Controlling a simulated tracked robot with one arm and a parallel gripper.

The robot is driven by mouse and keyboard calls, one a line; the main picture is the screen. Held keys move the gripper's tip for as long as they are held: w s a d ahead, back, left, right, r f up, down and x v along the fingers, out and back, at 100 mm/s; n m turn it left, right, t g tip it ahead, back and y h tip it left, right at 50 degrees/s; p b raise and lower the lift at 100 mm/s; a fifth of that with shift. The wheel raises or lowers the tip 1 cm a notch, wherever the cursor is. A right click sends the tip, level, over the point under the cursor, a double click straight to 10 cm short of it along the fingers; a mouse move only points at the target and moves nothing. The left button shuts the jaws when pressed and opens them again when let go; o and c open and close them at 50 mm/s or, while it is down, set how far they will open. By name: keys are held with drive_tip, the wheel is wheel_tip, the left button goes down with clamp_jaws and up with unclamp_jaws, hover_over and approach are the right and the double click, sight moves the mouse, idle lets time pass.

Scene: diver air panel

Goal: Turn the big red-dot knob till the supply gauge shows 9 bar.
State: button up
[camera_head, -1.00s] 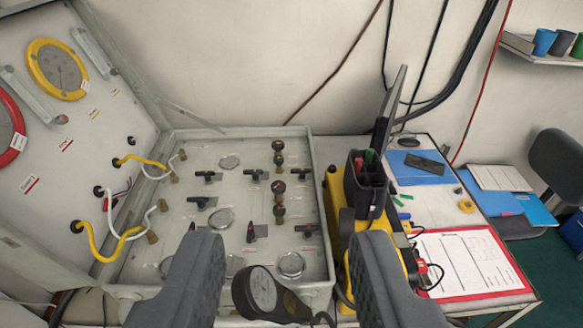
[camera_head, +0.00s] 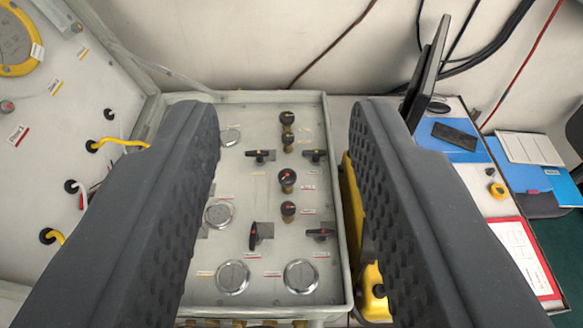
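The control panel (camera_head: 270,232) lies in an open case in the middle of the view. A column of round black knobs stands on it. The larger knob with a red dot (camera_head: 287,178) stands mid-column, and a smaller knob with a red mark (camera_head: 288,210) is just below it. Round gauges show on the panel: one at the left (camera_head: 219,213), one at the lower left (camera_head: 233,277) and one at the lower right (camera_head: 300,276). Their readings are too small to tell, as is which one is the supply gauge. My gripper (camera_head: 284,125) is open and empty, its fingers either side of the knob column.
Black lever valves, such as this one (camera_head: 254,236), stand near the knobs. The case lid (camera_head: 60,120) with yellow hoses rises at the left. A yellow case (camera_head: 372,290) is partly hidden behind the right finger. A desk with papers and a monitor (camera_head: 428,75) is at the right.

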drive_tip(key=o, duration=0.5)
drive_tip(key=shift+c, duration=0.2)
drive_tip(key=n+g+y+p, duration=0.2)
drive_tip(key=n+g+p, duration=0.4)
drive_tip(key=g, duration=0.4)
hover_over(288, 175)
drive_tip(key=s+d+b, duration=0.1)
drive_tip(key=s+d, duration=0.3)
wheel_tip(288, 175, down, 22)
drive_tip(key=n, duration=0.1)
drive_tip(key=w+a+f+n+g, duration=0.1)
drive_tip(key=f, duration=0.6)
drive_tip(key=w+a+f+n+y+p, duration=0.1)
drive_tip(key=f, duration=0.7)
drive_tip(key=w+a+f+n+g, duration=0.1)
drive_tip(key=f, duration=0.7)
drive_tip(key=shift+w+a+n+g+y+p, duration=0.25)
drive_tip(key=shift+w+n+g+y+p, duration=0.05)
drive_tip(key=shift+n, duration=0.1)
